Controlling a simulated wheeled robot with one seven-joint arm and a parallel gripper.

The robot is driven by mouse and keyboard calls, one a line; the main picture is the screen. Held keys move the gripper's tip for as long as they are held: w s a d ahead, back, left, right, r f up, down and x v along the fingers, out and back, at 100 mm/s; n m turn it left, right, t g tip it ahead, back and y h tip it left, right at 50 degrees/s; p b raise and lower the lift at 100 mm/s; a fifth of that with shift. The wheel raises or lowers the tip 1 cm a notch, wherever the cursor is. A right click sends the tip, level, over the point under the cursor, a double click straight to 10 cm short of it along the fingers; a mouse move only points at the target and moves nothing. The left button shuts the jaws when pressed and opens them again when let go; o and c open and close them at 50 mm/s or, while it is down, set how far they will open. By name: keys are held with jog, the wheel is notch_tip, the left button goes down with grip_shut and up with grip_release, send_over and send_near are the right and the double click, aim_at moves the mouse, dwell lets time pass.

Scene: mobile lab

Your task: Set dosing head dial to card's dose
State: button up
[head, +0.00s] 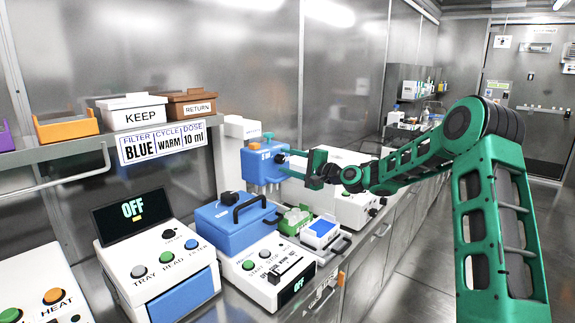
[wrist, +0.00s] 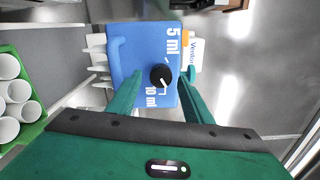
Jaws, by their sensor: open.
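The card (head: 162,142) on the shelf edge reads filter BLUE, cycle WARM, dose 10 ml. The blue dosing head (head: 258,168) sits at the middle of the head view and fills the centre of the wrist view (wrist: 130,60). Its black round dial (wrist: 160,76) lies between printed 5 ml and 10 ml labels. A small pale mark shows at the dial's lower right; I cannot tell its exact setting. My gripper (head: 287,164) is open in front of the head. In the wrist view my gripper (wrist: 163,76) has one finger on each side of the dial, apparently not touching it.
A blue-lidded machine (head: 235,222), a green rack (head: 296,219) of white tubes and a white-and-blue box (head: 321,232) stand below the dosing head. The shelf holds a KEEP box (head: 133,112) and a RETURN box (head: 190,103). The aisle at right is clear.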

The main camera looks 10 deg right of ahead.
jog(key=v, duration=1)
jog(key=shift+d, duration=0.15)
jog(key=shift+f, duration=0.1)
jog(key=s+f+n+g+h, duration=0.65)
jog(key=s+f, duration=0.25)
jog(key=s, duration=0.5)
jog(key=s+d+g+h, duration=0.2)
jog(key=s+d+g, duration=0.2)
jog(key=s, duration=1.6)
jog(key=s+d+f+g+h, duration=0.1)
jog(key=s+d+g, duration=0.3)
jog(key=s, duration=1.7)
jog(key=d+h, duration=0.1)
jog(key=d, duration=0.2)
jog(key=shift+f, duration=0.25)
